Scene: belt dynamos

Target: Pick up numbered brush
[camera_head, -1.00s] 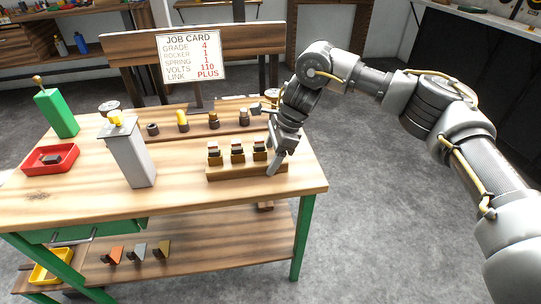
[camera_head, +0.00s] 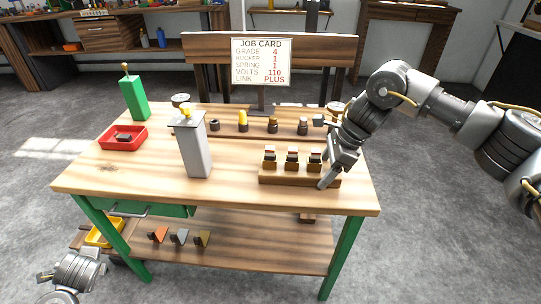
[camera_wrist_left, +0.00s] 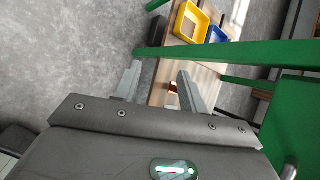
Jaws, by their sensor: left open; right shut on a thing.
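A wooden brush rack (camera_head: 290,179) stands at the right front of the bench top. Three brushes show in it: a left one (camera_head: 269,160), a middle one (camera_head: 292,160) and a right one (camera_head: 314,160), with dark and reddish tops. Their numbers are too small to read. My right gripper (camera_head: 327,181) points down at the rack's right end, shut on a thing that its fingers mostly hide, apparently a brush. My left gripper is low at the left in the head view, beside the bench; in the left wrist view its jaws (camera_wrist_left: 158,88) are open and empty.
The job card (camera_head: 261,62) reads grade 4. A grey post (camera_head: 194,150), a red tray (camera_head: 108,143) and a green block (camera_head: 133,98) stand on the bench (camera_head: 240,197). A yellow bin (camera_wrist_left: 183,30) and a blue bin (camera_wrist_left: 219,34) lie beyond my left jaws.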

